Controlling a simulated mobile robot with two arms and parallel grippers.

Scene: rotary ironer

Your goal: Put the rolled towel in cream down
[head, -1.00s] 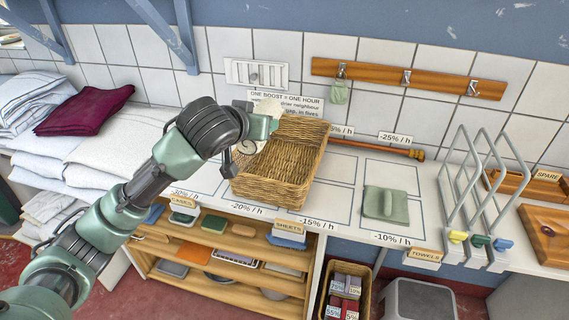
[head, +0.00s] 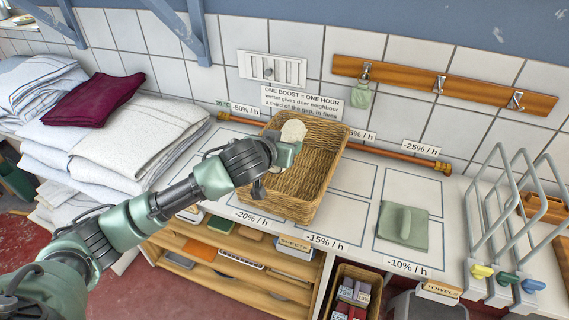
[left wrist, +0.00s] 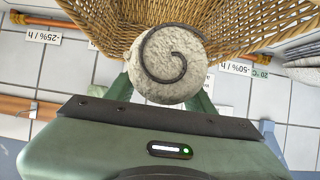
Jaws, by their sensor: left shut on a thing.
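The rolled towel in cream (head: 293,131) is a pale, rough-textured roll. Its end, with a dark spiral line, faces the camera in the left wrist view (left wrist: 172,75). My left gripper (head: 287,152) is shut on it, with a green finger on either side in the left wrist view. In the head view the towel shows against the back left part of the wicker basket (head: 333,150). The basket also shows behind the towel in the left wrist view (left wrist: 235,25). I cannot tell whether the towel touches the basket. My right gripper is not in view.
A sage green folded cloth (head: 403,225) lies in a marked cell right of the basket. A copper pipe (head: 400,157) runs along the wall behind. Wire dividers (head: 495,225) stand at the right, and stacked linens (head: 130,150) at the left. Some marked cells are bare.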

